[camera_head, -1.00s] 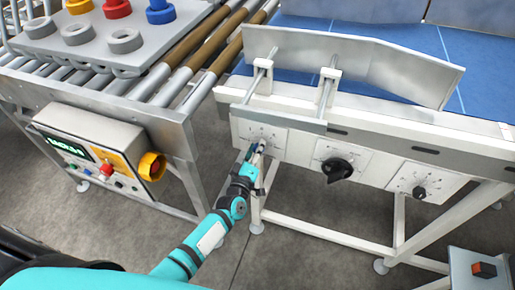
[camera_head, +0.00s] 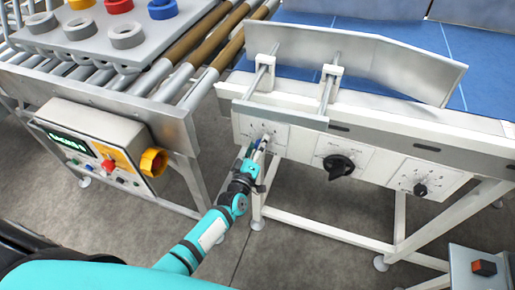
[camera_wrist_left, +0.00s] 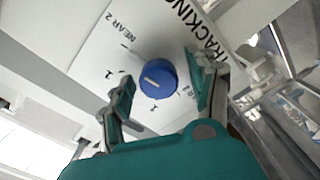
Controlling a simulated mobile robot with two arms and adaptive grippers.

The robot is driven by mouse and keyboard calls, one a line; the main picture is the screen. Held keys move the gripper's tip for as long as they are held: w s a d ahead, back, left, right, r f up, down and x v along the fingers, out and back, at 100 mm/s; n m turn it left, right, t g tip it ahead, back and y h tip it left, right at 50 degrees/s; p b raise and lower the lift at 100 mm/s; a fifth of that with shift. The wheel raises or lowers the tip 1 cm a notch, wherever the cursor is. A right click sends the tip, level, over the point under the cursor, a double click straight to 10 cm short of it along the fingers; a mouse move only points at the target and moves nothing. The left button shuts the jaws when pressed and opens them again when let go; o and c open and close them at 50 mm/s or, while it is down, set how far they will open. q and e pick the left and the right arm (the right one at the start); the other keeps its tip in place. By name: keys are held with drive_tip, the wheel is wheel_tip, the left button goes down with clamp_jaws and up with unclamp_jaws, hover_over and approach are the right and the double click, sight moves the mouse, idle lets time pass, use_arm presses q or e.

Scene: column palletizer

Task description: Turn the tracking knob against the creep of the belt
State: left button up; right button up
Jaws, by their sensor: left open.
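The tracking knob (camera_wrist_left: 158,79) is blue and round with a pale pointer line, on a white plate (camera_wrist_left: 112,70) lettered TRACKING with NEAR 2 and 1 marks, in the left wrist view. My left gripper (camera_wrist_left: 162,92) is open, with one finger on each side of the knob and a visible gap to each. In the head view my left gripper (camera_head: 257,149) is at the left plate on the belt frame and hides most of the knob. The blue belt (camera_head: 400,68) lies behind the frame. My right gripper is not in view.
A black knob (camera_head: 338,166) and a smaller black knob (camera_head: 420,189) sit on plates to the right. A metal guide plate (camera_head: 350,58) rises above the frame. A box with a red switch (camera_head: 484,268) is lower right.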

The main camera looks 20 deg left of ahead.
use_arm(q)
drive_tip(key=s, duration=1.2)
drive_tip(key=shift+a, duration=0.2)
drive_tip(key=s+f+m+g+h, duration=0.1)
drive_tip(key=s+f+m+g, duration=0.45)
drive_tip(key=f, duration=0.85)
drive_tip(key=s+f+m+g, duration=0.3)
drive_tip(key=s+f, duration=0.6)
drive_tip(key=f, duration=0.4)
drive_tip(key=s+a+f+m+g, duration=0.2)
drive_tip(key=s+f, duration=0.2)
drive_tip(key=s, duration=0.4)
drive_tip(key=s+a+f+m+g+y, duration=0.1)
drive_tip(key=s+f+m+g, duration=0.1)
drive_tip(key=s, duration=0.6)
drive_tip(key=s+a+f+m+g, duration=0.2)
drive_tip(key=s+f+g, duration=0.2)
drive_tip(key=s+f, duration=0.3)
drive_tip(key=shift+s+a+y, duration=0.3)
drive_tip(key=shift+s+a, duration=0.05)
drive_tip(key=shift+s, duration=0.65)
drive_tip(key=shift+f+g, duration=0.1)
drive_tip(key=shift+g, duration=0.15)
